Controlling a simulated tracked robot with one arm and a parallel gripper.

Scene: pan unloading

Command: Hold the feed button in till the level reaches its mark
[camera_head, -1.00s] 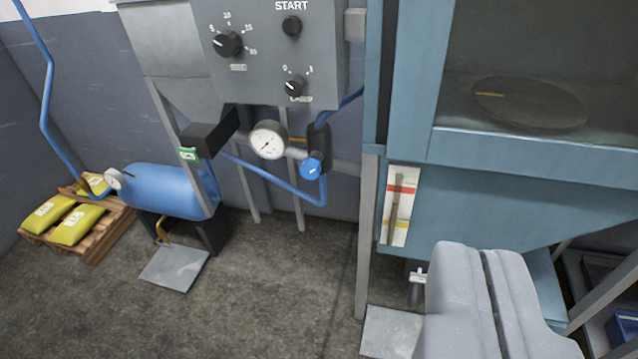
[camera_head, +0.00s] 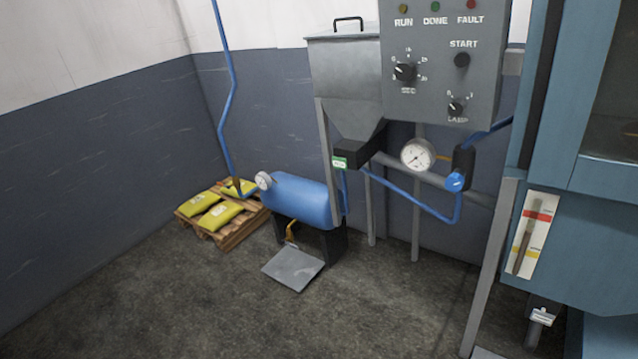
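No button marked as feed can be made out. A black box (camera_head: 360,148) with a small green-and-white tag (camera_head: 340,163) sits at the outlet of the grey hopper (camera_head: 350,85). A white level strip (camera_head: 533,235) with a red band above a yellow band is on the blue cabinet's front at the right. My gripper is not in view.
A blue tank (camera_head: 300,200) stands on a black stand, with a grey floor plate (camera_head: 293,268) before it. Yellow sacks lie on a pallet (camera_head: 243,230) at the left. A round gauge (camera_head: 417,155) and blue-knobbed valve (camera_head: 456,181) sit under the panel. The middle floor is clear.

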